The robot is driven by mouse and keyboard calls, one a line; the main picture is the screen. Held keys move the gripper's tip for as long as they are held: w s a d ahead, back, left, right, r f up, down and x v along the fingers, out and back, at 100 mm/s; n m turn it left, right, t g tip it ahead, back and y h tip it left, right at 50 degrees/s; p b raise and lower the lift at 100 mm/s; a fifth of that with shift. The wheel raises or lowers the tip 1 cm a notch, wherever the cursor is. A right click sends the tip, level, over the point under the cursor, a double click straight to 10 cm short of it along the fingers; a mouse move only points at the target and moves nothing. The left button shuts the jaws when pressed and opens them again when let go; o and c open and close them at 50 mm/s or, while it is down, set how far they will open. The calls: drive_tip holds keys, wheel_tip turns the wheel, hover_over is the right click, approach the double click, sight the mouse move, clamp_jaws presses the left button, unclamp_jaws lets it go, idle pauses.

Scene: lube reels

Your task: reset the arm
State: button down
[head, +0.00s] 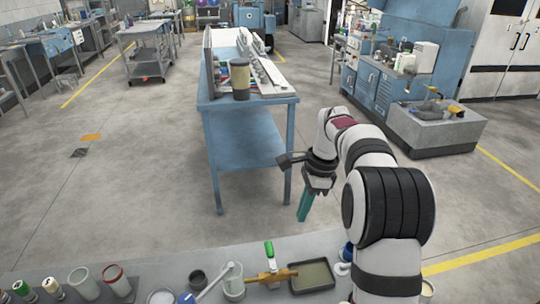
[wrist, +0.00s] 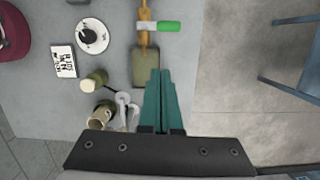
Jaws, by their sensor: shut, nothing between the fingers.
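My gripper (head: 305,208) has teal fingers and hangs pointing down, beyond the far edge of the near bench in the head view. In the wrist view its teal fingers (wrist: 158,100) lie close together, shut with nothing between them. My arm is bent and reaches out from the right side of the near bench. The gripper touches nothing that I can see.
The near grey bench (head: 225,255) carries a shallow tray (head: 312,275), a green-handled tool (head: 269,250), a brass-coloured piece (head: 272,276) and several cups and containers. A blue workbench (head: 248,101) with a tan-and-black canister (head: 240,78) stands behind the gripper. Open floor lies left.

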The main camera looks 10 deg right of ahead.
drive_tip(key=s+a+r+n, duration=0.3)
drive_tip(key=s+a+n, duration=0.15)
drive_tip(key=s, duration=0.65)
drive_tip(key=s+a+r+n, duration=0.2)
drive_tip(key=s+a+n, duration=0.25)
drive_tip(key=s, duration=0.55)
drive_tip(key=s+a+f+n, duration=0.2)
drive_tip(key=s+f+n, duration=0.2)
drive_tip(key=s, duration=0.7)
drive_tip(key=shift+s, duration=0.35)
